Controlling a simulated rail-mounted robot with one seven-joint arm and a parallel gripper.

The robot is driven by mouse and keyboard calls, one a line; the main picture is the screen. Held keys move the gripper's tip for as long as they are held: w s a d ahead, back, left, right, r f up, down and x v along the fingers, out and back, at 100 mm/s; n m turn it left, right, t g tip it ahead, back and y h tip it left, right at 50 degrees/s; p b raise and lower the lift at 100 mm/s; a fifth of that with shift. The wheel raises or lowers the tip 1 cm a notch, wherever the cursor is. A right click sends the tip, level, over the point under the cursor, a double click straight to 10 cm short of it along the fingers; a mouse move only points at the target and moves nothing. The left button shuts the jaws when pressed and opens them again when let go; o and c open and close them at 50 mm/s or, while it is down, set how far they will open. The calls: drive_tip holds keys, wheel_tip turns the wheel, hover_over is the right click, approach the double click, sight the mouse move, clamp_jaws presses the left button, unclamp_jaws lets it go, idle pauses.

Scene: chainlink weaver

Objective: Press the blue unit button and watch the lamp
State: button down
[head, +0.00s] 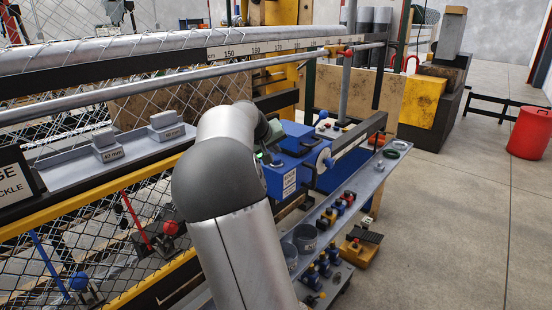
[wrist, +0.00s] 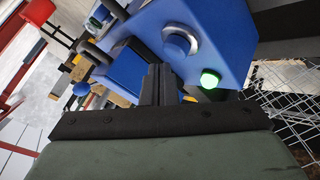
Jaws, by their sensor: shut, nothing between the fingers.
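The blue unit (head: 283,179) stands at the middle of the head view, partly hidden behind my arm. In the wrist view its blue housing (wrist: 225,30) fills the upper right. A round blue button (wrist: 178,45) in a pale metal ring is on its face. A green lamp (wrist: 210,78) beside the button looks bright and lit. My gripper (wrist: 158,70) is shut and empty. In the wrist view its fingertips lie just below and left of the button; whether they touch the unit, I cannot tell. In the head view my arm hides most of the gripper.
A chain-link fence with a yellow rail (head: 95,203) runs along the left. A grey bench (head: 345,205) with small coloured controls and grey cups extends beside the unit. A red drum (head: 530,132) stands at the far right; the floor between is open.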

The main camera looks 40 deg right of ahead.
drive_tip(key=shift+r+p, duration=1.8)
drive_tip(key=shift+r, duration=0.75)
drive_tip(key=s+a+f+n+g+y, duration=0.1)
drive_tip(key=s+a+f, duration=0.4)
drive_tip(key=s+a, duration=0.5)
drive_tip(key=s+a+f+n+g+y, duration=0.1)
drive_tip(key=s+a+f+y, duration=0.3)
drive_tip(key=s+a, duration=0.7)
drive_tip(key=s+a+f+n+y, duration=0.2)
drive_tip(key=s+a+f, duration=0.4)
drive_tip(key=s+a, duration=0.5)
drive_tip(key=a+y, duration=0.1)
drive_tip(key=a, duration=0.2)
drive_tip(key=shift+s+f+g, duration=0.25)
drive_tip(key=shift+f+g, duration=0.05)
drive_tip(key=shift+g, duration=0.1)
